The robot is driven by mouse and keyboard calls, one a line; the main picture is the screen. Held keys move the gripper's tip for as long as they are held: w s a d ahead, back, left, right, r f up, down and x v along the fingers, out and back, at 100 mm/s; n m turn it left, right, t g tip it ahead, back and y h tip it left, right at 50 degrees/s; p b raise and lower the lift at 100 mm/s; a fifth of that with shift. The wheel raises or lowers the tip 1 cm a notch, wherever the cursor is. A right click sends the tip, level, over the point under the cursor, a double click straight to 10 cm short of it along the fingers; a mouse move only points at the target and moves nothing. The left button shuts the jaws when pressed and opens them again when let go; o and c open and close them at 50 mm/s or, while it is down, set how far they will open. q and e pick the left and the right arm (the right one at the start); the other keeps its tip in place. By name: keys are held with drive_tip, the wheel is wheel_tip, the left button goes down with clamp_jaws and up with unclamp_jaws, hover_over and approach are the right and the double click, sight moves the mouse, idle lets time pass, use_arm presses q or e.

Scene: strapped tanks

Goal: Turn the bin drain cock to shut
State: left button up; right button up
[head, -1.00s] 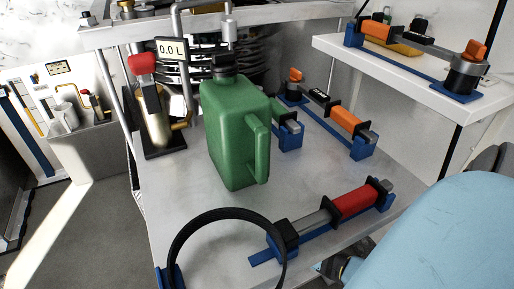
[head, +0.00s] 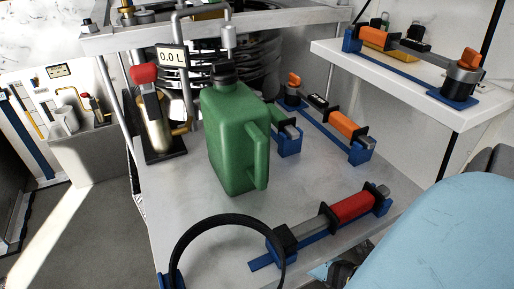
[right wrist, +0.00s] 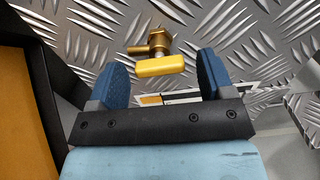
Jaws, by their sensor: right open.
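The drain cock (right wrist: 157,42) shows in the right wrist view as a brass body with a yellow bar handle (right wrist: 160,66). The handle lies roughly crosswise in the picture, in front of a diamond-plate metal wall. My right gripper (right wrist: 164,74) is open, with one blue finger on each side of the yellow handle and a visible gap on both sides. I cannot tell how deep the handle sits between the fingers. In the head view the cock is not visible; my light-blue right arm fills the lower right. My left gripper is not in view.
A green jerrycan (head: 226,130) stands on the grey table (head: 190,222). A red-handled clamp tool (head: 352,206), a black ring (head: 181,241) and orange-handled tools (head: 344,125) are around it. A white shelf (head: 400,83) holds another orange tool. A display (head: 172,57) reads 0.0 L.

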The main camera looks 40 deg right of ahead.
use_arm(q)
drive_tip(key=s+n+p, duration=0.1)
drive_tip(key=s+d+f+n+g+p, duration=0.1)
drive_tip(key=p, duration=0.1)
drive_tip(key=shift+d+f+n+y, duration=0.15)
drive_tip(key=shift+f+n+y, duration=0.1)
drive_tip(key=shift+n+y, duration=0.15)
use_arm(e)
drive_tip(key=v, duration=1)
drive_tip(key=shift+s, duration=0.35)
drive_tip(key=shift+a, duration=0.1)
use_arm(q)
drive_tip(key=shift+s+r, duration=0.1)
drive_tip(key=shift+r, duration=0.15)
